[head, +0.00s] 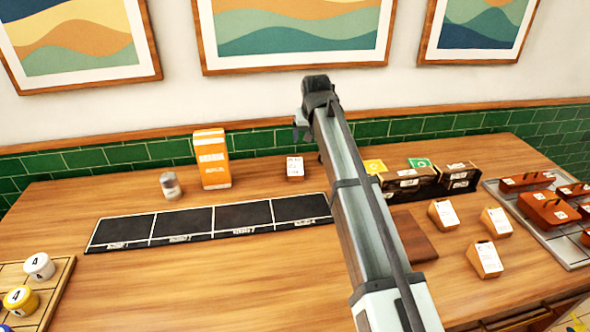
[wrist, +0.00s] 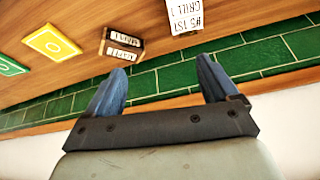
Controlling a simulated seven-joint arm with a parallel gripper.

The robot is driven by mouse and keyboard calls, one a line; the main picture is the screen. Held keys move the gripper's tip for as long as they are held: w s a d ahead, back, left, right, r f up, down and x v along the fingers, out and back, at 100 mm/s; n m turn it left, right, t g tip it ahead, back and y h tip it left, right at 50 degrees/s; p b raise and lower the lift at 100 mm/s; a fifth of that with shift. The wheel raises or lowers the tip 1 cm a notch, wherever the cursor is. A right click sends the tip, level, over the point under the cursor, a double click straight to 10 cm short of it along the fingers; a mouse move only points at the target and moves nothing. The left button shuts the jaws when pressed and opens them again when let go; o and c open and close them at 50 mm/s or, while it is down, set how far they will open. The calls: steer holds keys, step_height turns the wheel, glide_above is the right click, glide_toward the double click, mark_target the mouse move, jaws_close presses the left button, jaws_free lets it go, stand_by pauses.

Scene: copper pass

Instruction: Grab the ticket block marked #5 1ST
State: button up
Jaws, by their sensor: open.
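The ticket block marked #5 1ST shows in the wrist view (wrist: 184,14), upside down at the top edge and partly cut off, with "GRILL 1" also on its white face. A small block with a white ticket, apparently the same one, stands at the back of the counter in the head view (head: 295,168); its print is too small to read there. My gripper (wrist: 160,66) is open and empty, its two blue fingers apart. The block lies beyond the fingertips, not between them. In the head view my gripper (head: 301,126) is above the back of the counter, near the block.
Several ticket blocks (head: 443,216) stand at the right. Dark labelled boxes (head: 408,186) with yellow and green cards stand behind them. An orange carton (head: 212,160) and a small can (head: 171,187) stand left of the block. A black four-part mat (head: 181,225) lies in front. Green tiled wall (head: 250,139) is close behind.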

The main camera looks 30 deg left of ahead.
steer(key=s+a, duration=0.3)
steer(key=s, duration=0.1)
glide_above(295, 165)
steer(key=shift+n, duration=0.3)
steer(key=f, duration=0.7)
steer(key=shift+s+d+f, duration=0.2)
steer(key=shift+f, duration=0.1)
steer(key=shift+w+a+f, duration=0.15)
steer(key=shift+f, duration=1.25)
steer(key=shift+w+a+f, duration=0.15)
steer(key=shift+f, duration=1.2)
steer(key=shift+f, duration=0.1)
steer(key=shift+g, duration=0.3)
steer(key=c, duration=1.1)
